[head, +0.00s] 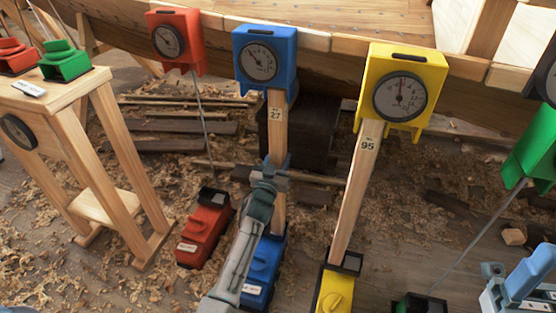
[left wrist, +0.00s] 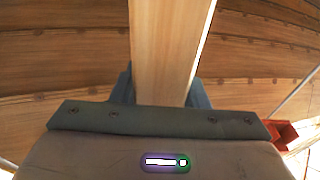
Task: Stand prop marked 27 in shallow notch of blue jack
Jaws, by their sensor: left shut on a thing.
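The prop marked 27 (head: 279,130) is a pale wooden post, close to upright under the blue dial gauge (head: 265,55) on the hull. My left gripper (head: 275,174) is shut around its middle; the prop also fills the middle of the left wrist view (left wrist: 170,50) between the fingers. The blue jack (head: 262,268) lies on the floor under it, partly hidden by my left arm. The prop's foot meets the jack's far end; I cannot tell which notch it is over or whether it touches. My right gripper (head: 512,280) is at the lower right, empty, fingers apart.
Prop 95 (head: 354,190) stands between the yellow gauge (head: 400,88) and yellow jack (head: 335,290), right of prop 27. A red jack (head: 204,228) is left of the blue one. A wooden stand (head: 85,110) holds more jacks at left. Shavings and planks cover the floor.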

